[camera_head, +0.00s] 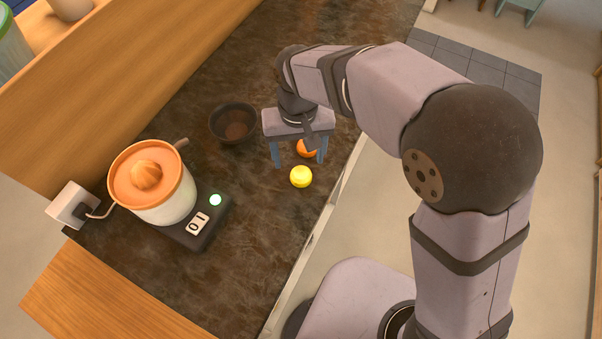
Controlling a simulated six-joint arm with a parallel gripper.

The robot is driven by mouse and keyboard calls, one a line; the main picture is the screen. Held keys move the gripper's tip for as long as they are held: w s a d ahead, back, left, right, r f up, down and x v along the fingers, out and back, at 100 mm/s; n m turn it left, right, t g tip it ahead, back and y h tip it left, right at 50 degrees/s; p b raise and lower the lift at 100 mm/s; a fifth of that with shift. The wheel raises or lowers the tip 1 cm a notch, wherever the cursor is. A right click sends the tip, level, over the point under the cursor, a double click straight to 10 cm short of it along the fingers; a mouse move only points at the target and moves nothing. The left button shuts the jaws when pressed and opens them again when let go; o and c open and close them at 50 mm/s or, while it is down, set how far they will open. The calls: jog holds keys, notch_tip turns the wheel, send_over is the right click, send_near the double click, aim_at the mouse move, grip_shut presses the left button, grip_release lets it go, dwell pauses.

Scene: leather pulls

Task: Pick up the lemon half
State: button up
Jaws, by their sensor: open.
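The lemon half (301,177) is a small bright yellow round piece on the dark counter, close to its front edge. An orange piece (305,149) lies just behind it, partly hidden by my gripper. My gripper (299,160) is open, its two blue-grey fingers pointing down on either side of the orange piece as seen here. The lemon half shows just in front of the fingers, apart from them in the picture. I cannot tell the exact height of the fingertips above the counter.
A dark bowl (234,124) stands left of my gripper. The dark counter (255,215) is clear between the switch box and the lemon half.

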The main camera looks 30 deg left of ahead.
aim_at(301, 173)
jog(key=shift+d+f+p, duration=0.1)
jog(key=shift+f+p, duration=0.25)
jog(key=shift+f, duration=0.7)
jog(key=shift+s+d+f+p, duration=0.1)
jog(key=shift+d+f+p, duration=0.1)
jog(key=shift+f+p, duration=0.35)
jog(key=shift+d+f+p, duration=0.1)
jog(key=shift+f+p, duration=0.6)
jog(key=shift+f, duration=1.35)
jog(key=shift+c, duration=0.6)
jog(key=c, duration=1.1)
